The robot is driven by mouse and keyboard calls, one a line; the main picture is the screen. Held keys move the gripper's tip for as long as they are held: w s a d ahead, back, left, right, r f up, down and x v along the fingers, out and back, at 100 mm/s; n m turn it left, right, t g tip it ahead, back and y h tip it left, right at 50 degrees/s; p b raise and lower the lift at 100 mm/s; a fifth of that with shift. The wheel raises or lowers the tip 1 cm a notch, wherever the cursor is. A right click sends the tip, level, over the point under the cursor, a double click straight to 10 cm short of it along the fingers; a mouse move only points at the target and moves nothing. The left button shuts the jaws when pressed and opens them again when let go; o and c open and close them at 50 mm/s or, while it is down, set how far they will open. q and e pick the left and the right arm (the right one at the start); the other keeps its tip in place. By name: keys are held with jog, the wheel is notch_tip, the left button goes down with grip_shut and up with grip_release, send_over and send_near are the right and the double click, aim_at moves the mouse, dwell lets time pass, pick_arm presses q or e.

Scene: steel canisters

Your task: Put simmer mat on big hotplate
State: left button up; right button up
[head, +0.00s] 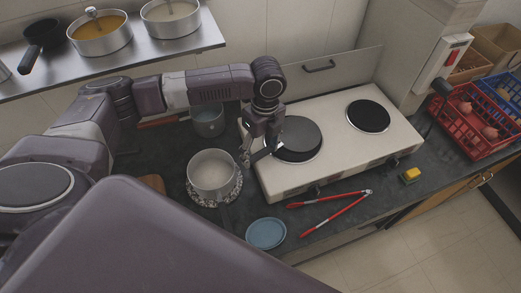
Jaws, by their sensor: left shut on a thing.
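The simmer mat (292,134) is a dark grey disc with a short handle on its left side. It lies over the left hotplate of the white two-plate cooker (340,146). That plate, the big hotplate (303,161), is mostly hidden under it; only a thin part of its rim shows at the front. I cannot tell whether the mat rests flat or hovers just above. My left gripper (262,151) is at the cooker's left edge, shut on the mat's handle. My right gripper is not in view.
A pot (212,172) on a patterned trivet stands left of the cooker, close to my gripper. A blue-grey pot (208,122) is behind. A blue plate (266,233), red-handled tongs (330,199) and a yellow sponge (411,174) lie in front. The smaller right hotplate (369,116) is bare.

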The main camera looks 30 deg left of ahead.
pick_arm(q)
jog(key=o, duration=1.5)
jog(key=shift+w+d+r+b, duration=0.15)
jog(key=shift+r+b, duration=0.3)
jog(key=shift+r, duration=1.6)
jog(key=shift+w+r+b, duration=0.1)
jog(key=shift+r+b, duration=0.4)
jog(key=shift+r, duration=1.5)
jog(key=shift+w+d+r+b, duration=0.15)
jog(key=shift+r+b, duration=0.3)
jog(key=shift+r, duration=1.6)
jog(key=shift+a, duration=0.1)
